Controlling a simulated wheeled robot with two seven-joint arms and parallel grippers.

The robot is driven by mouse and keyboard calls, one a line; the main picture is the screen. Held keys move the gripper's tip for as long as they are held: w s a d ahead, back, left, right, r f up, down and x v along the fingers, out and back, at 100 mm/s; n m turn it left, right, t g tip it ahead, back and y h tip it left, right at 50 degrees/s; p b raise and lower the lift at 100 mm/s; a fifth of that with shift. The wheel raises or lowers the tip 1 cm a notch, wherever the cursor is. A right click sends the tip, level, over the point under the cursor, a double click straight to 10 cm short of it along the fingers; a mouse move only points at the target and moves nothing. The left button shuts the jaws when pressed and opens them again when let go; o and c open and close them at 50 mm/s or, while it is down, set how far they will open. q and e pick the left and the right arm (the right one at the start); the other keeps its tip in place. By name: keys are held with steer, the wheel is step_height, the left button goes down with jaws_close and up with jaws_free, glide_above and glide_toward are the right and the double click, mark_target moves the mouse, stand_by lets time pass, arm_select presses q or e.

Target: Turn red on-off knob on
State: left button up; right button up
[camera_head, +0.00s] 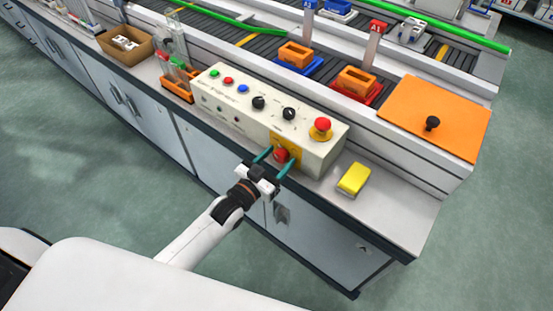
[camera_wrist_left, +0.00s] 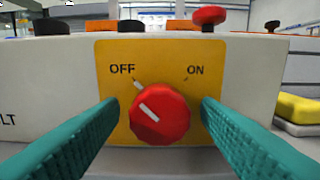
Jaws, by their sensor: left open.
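The red on-off knob (camera_head: 281,155) sits on a yellow plate (camera_head: 290,146) on the front of the cream control box (camera_head: 237,119). In the left wrist view the knob (camera_wrist_left: 160,115) shows its white mark pointing up and left, toward OFF; the ON label (camera_wrist_left: 195,70) is at the upper right. My left gripper (camera_head: 276,158) is open, with its teal fingers on either side of the knob. In the left wrist view a gap shows between the knob and each finger. My right gripper is not in view.
A red mushroom button (camera_head: 322,125) and black dials (camera_head: 289,113) sit on top of the box. A yellow block (camera_head: 354,178) lies on the counter to its right. An orange board with a black knob (camera_head: 435,112) is at the far right.

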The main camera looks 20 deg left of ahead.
arm_select(q)
steer(key=c, duration=1)
steer(key=shift+m, duration=0.4)
steer(key=m+p, duration=0.1)
steer(key=m, duration=0.1)
steer(key=shift+m, duration=0.4)
steer(key=m, duration=0.3)
steer(key=shift+m+p, duration=0.3)
steer(key=shift+p, duration=0.1)
steer(key=m, duration=0.5)
steer(key=m+b, duration=0.1)
steer(key=m, duration=0.4)
steer(key=shift+m, duration=0.5)
steer(key=o, duration=1)
